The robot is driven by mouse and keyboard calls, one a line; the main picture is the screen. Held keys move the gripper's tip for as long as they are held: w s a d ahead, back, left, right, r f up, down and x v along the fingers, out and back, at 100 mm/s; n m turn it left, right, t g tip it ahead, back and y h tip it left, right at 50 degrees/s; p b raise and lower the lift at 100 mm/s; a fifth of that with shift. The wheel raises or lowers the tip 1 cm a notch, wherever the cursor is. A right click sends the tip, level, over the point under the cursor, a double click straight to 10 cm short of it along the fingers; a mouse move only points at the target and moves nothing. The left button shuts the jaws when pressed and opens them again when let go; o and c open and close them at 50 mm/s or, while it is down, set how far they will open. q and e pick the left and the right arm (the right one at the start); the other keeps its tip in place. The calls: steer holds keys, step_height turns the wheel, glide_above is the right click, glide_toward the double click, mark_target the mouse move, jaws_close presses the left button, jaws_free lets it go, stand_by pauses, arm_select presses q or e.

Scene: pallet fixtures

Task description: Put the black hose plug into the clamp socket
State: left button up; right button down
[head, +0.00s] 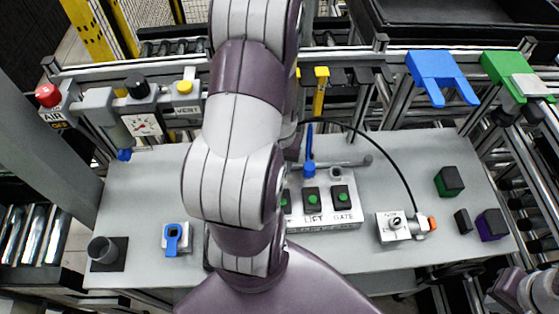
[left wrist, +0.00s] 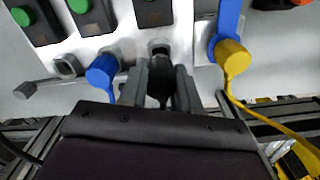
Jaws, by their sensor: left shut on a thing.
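In the left wrist view my left gripper (left wrist: 162,88) is shut on the black hose plug (left wrist: 160,84), which sits between its two fingers. A grey socket (left wrist: 160,47) with a dark opening is right in front of the plug, on the edge of the button panel (left wrist: 130,45). I cannot tell whether the plug's tip is inside it, and no clamp label is readable. In the head view my left arm hides this gripper, plug and socket. The black hose (head: 385,153) shows right of the arm. My right gripper (head: 528,294) is partly cut off at the lower right.
A blue plug (left wrist: 102,72) and a yellow plug (left wrist: 232,58) flank the gripper. An empty grey socket (left wrist: 66,65) is farther left. In the head view, a grey block with an orange fitting (head: 394,226) and coloured cubes (head: 449,181) stand on the table's right (head: 400,160).

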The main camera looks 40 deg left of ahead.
arm_select(q)
steer(key=shift+f+b, duration=0.95)
steer(key=shift+f, duration=0.5)
steer(key=o, duration=1.1)
step_height(320, 180, up, 13)
steer(key=shift+f, duration=0.1)
